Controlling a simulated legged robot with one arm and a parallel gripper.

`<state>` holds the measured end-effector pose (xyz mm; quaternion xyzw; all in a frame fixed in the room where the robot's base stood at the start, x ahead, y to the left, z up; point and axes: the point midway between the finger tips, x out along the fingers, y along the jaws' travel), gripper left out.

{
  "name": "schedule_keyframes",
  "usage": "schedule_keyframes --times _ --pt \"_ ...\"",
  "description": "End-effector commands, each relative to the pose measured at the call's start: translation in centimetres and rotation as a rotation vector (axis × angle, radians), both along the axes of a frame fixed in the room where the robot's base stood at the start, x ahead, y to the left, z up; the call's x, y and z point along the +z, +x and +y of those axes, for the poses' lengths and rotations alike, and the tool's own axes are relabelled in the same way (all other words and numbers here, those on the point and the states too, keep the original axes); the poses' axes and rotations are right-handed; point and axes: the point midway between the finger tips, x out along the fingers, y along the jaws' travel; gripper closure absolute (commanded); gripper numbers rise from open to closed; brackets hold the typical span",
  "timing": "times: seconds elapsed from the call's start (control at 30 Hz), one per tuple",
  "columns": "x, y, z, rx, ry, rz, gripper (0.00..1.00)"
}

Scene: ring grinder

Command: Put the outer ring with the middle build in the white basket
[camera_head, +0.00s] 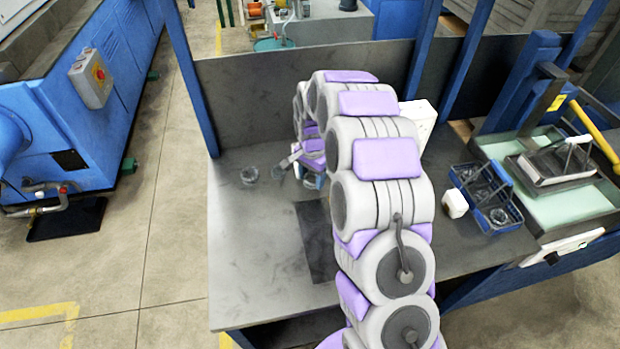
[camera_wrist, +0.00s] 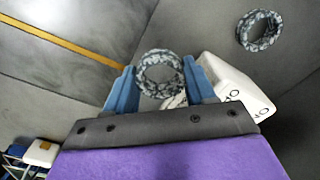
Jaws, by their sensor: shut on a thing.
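My gripper (camera_wrist: 160,80) is shut on a mottled grey ring (camera_wrist: 160,53), which sits upright between its blue fingers in the wrist view. In the head view my gripper is mostly behind my arm, and the held ring cannot be made out. A second ring (camera_head: 250,175) lies on the left of the dark table; a ring also lies apart from my gripper in the wrist view (camera_wrist: 259,30).
A blue basket (camera_head: 487,196) holding rings stands on the table's right side, beside a small white block (camera_head: 455,204). A white box with dark lettering (camera_wrist: 238,88) is close to my gripper. A dark panel (camera_head: 250,100) closes the table's back.

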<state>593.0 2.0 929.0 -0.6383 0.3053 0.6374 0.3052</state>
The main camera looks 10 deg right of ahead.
Motion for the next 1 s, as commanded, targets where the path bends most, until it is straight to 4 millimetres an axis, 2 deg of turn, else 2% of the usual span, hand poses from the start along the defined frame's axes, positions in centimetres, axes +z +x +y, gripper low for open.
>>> schedule_keyframes --times 0.27,0.63,0.83,1.0 --pt "0.4 -4.2 0.0 0.000 -0.003 0.004 0.85" --pt "1.0 -11.6 -0.3 0.000 -0.004 0.006 0.85" --pt "1.2 -14.1 -0.4 -0.001 -0.002 0.004 0.85" --pt "1.2 -15.2 -0.4 0.000 -0.003 0.004 0.85"
